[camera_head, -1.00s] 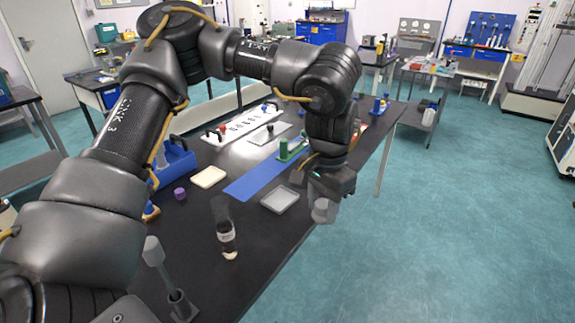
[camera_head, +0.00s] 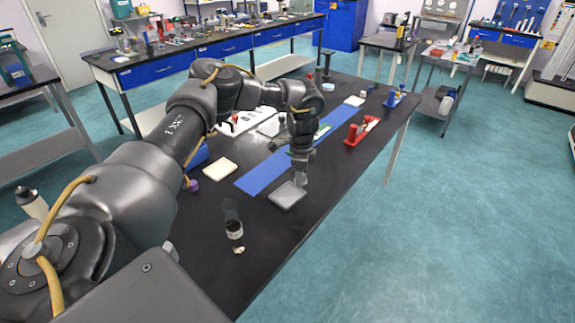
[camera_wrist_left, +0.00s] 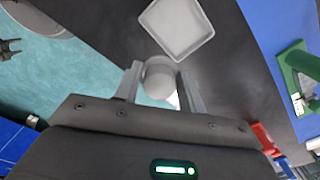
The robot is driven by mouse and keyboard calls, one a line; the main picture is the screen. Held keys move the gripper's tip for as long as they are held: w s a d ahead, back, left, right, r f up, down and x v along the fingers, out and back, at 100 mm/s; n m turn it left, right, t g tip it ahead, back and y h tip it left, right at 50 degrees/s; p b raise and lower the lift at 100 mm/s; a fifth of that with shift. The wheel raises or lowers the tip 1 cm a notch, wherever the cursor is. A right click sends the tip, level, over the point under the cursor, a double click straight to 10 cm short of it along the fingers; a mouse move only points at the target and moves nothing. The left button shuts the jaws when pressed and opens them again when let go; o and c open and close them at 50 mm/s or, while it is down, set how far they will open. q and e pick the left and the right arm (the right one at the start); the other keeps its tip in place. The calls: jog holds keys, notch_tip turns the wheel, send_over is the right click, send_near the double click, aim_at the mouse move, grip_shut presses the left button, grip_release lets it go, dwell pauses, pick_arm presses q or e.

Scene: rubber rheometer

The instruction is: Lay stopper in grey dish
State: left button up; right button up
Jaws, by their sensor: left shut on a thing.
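The grey dish (camera_head: 287,195) is a shallow square tray lying on the black bench. It also shows at the top of the left wrist view (camera_wrist_left: 178,24). My left gripper (camera_head: 301,180) points down at the dish's far right corner in the head view. In the left wrist view its fingers (camera_wrist_left: 159,92) are shut on the stopper (camera_wrist_left: 158,79), a pale rounded piece. The stopper appears beside the dish's near corner there, not over its middle. The height between them is unclear. A small dark claw-like part at that view's left edge may be my right gripper (camera_wrist_left: 9,49).
A clear bottle with a dark band (camera_head: 234,231) stands in front of the dish. A blue mat (camera_head: 262,177), a cream slab (camera_head: 220,167) and a purple cap (camera_head: 193,185) lie behind and left. A red holder (camera_head: 356,133) stands farther right. The bench's right front is clear.

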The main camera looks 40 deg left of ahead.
pick_arm(q)
jog(key=shift+m, duration=0.7)
jog(key=a+f, duration=0.2)
jog(key=a, duration=0.1)
jog(key=a+f, duration=0.1)
jog(key=shift+s+a+f+b, duration=0.1)
jog(key=shift+s+a+b, duration=0.1)
jog(key=shift+a+b, duration=0.15)
notch_tip(320, 180, down, 5)
jog(key=b, duration=0.4)
jog(key=shift+a, duration=0.1)
pick_arm(e)
jog(key=f, duration=0.1)
jog(key=s+f, duration=0.1)
jog(key=f, duration=0.2)
jog(key=shift+s+d+f, duration=0.15)
jog(key=shift+s+f, duration=0.1)
jog(key=shift+f, duration=0.1)
jog(key=shift+a, duration=0.2)
pick_arm(q)
jog(key=shift+f+b, duration=0.1)
jog(key=shift+b, duration=0.2)
jog(key=o, duration=1)
pick_arm(e)
jog(key=shift+d, duration=0.25)
